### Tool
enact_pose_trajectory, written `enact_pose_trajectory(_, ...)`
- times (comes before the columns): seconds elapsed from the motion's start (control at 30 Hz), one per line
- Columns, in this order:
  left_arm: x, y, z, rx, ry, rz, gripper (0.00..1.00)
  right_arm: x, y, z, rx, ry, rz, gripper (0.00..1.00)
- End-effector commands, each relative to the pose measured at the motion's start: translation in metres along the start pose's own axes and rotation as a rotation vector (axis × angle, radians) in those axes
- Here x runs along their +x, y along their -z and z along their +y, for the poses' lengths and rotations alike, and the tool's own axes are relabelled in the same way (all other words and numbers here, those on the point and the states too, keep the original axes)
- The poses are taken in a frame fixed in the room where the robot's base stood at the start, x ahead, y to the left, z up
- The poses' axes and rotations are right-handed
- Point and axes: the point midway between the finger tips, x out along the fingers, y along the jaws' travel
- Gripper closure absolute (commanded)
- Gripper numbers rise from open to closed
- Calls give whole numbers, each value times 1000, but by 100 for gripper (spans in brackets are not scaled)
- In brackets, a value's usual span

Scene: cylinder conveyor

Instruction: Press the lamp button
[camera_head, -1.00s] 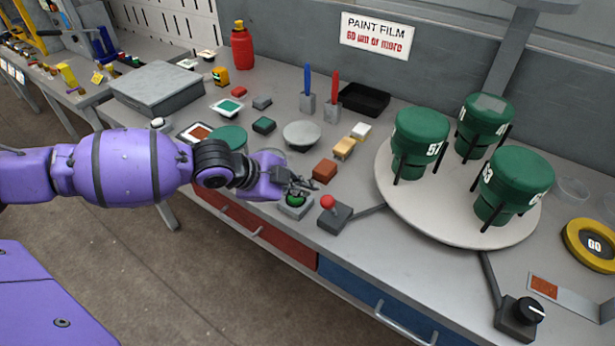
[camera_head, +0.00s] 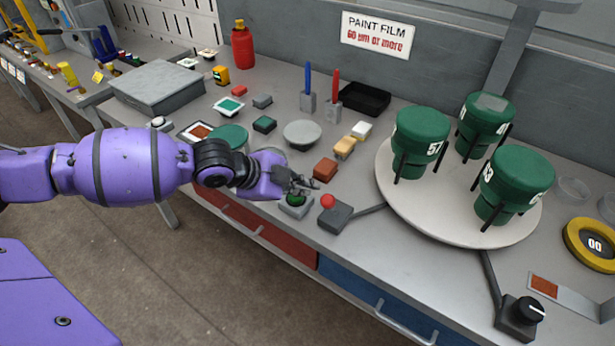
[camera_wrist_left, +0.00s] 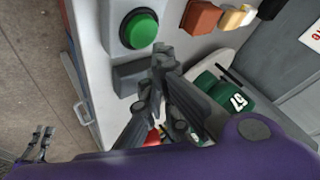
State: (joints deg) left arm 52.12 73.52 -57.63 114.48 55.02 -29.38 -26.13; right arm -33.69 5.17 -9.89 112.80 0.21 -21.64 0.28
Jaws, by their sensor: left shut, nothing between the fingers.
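The lamp button is most likely the green round button (camera_head: 296,199) on a small grey box at the bench's front edge. It also shows large in the left wrist view (camera_wrist_left: 139,29). My left gripper (camera_head: 303,184) is shut and empty, with its fingertips just above and beside this button, partly covering it in the head view. In the left wrist view the fingertips (camera_wrist_left: 162,52) lie below and right of the button in the picture; contact cannot be told. A small dark two-fingered shape, probably my right gripper (camera_wrist_left: 42,140), shows at the lower left there.
A red-knobbed lever box (camera_head: 334,213) stands close to the right of the button. A brown block (camera_head: 325,168) is behind it. A white turntable (camera_head: 400,206) with green pots stands further right. A yellow ring gauge (camera_head: 590,262) and a black dial box (camera_head: 520,316) are at the far right.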

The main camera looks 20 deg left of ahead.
Motion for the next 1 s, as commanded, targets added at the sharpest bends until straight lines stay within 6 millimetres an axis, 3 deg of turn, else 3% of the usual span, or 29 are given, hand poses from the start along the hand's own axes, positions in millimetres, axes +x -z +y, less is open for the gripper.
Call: enact_pose_trajectory(1.0, 7, -5, 5, 0, 0, 0, 100, 0, -2, 2, 0, -3, -3, 100)
